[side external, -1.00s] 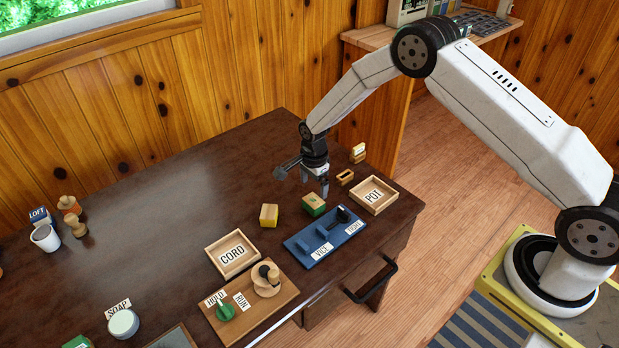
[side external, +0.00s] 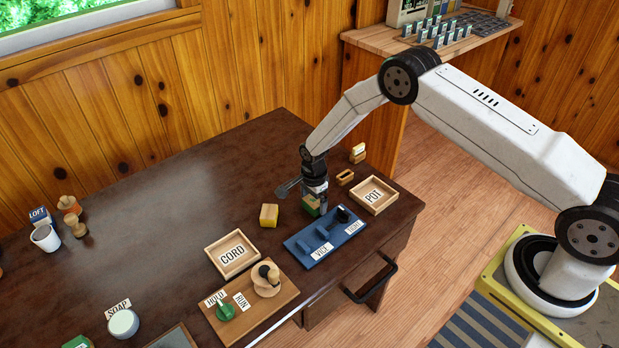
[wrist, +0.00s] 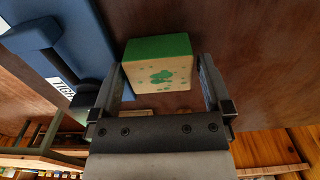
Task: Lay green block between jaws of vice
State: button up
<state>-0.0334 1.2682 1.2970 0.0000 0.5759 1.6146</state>
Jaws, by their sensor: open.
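The green block (wrist: 158,65), with a green top and a pale face with green marks, sits on the dark table beside the blue vice. In the side external view the block (side external: 311,207) is partly hidden by my gripper (side external: 314,203). In the wrist view my gripper (wrist: 163,98) is open, with one finger on each side of the block. I cannot tell whether the fingers touch it. The blue vice (side external: 326,238), labelled VICE and TIGHT, lies in front of the block toward the table's front edge, with a black handle at its right end.
A tray marked POT (side external: 373,195) stands right of the vice, and a tray marked CORD (side external: 232,254) stands left. A yellow block (side external: 269,215) is left of my gripper. A small wooden piece (side external: 345,177) lies behind right.

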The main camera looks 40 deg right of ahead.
jog(key=shift+c, duration=0.2)
jog(key=c, duration=1.1)
jog(key=shift+r, duration=0.85)
jog(key=shift+r, duration=1.65)
jog(key=shift+r, duration=0.15)
jog(key=shift+s+r+n, duration=0.2)
jog(key=shift+r+n, duration=0.3)
jog(key=s+r+n, duration=0.4)
jog(key=r+n, duration=0.1)
jog(key=s+d+r+n, duration=0.1)
jog(key=s+r+n, duration=0.3)
jog(key=r+n, duration=0.2)
jog(key=s+r+n, duration=0.4)
jog(key=r+n, duration=0.1)
jog(key=n, duration=0.1)
jog(key=shift+s+d+r, duration=0.25)
jog(key=shift+s+d, duration=0.05)
jog(key=shift+d, duration=0.05)
